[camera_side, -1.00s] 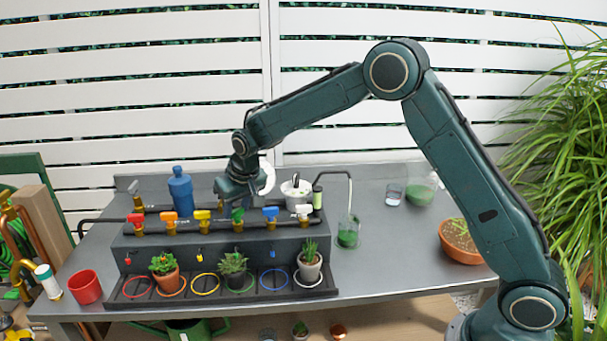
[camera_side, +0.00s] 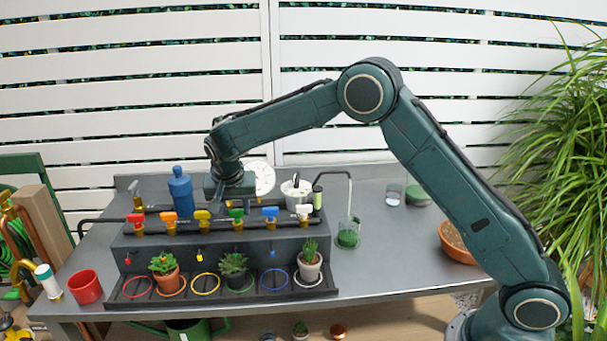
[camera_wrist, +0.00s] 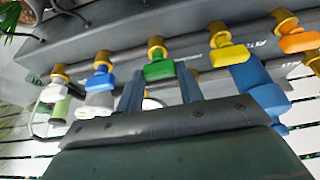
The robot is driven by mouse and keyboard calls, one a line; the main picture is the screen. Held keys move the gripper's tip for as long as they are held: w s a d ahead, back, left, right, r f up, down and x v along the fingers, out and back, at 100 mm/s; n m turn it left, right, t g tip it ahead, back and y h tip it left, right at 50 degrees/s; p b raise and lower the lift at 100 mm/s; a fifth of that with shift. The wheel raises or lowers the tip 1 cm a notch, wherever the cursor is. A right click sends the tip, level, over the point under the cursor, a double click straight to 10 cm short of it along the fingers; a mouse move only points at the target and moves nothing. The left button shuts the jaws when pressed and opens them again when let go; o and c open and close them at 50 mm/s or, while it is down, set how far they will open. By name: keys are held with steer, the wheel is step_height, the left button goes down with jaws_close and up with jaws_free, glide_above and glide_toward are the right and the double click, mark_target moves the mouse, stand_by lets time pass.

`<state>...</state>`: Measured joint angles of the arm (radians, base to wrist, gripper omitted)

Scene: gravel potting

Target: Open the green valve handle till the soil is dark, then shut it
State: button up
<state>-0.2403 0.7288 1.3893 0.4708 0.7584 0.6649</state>
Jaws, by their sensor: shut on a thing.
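The green valve handle (camera_side: 236,213) sits on the pipe in the row of coloured valves, and in the wrist view (camera_wrist: 160,71) it lies between my fingers. My gripper (camera_wrist: 160,82) is shut on it; in the side view my gripper (camera_side: 230,203) comes down from behind it. The handle now looks crosswise, much like its neighbours. Below, a spiky green plant (camera_side: 232,262) stands in a dark pot (camera_side: 239,281) on the green ring. Its leaves hide most of the soil, so I cannot tell the soil's shade.
Yellow (camera_side: 202,216) and blue (camera_side: 270,212) handles flank the green one closely. A blue bottle (camera_side: 180,188) and a white dial (camera_side: 262,178) stand behind the pipe. Other potted plants stand on the orange and white rings. A red cup (camera_side: 86,287) is at front left.

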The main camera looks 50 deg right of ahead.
stand_by(0.3)
steer(key=o, duration=1)
steer(key=v, duration=1.4)
steer(key=shift+f, duration=0.1)
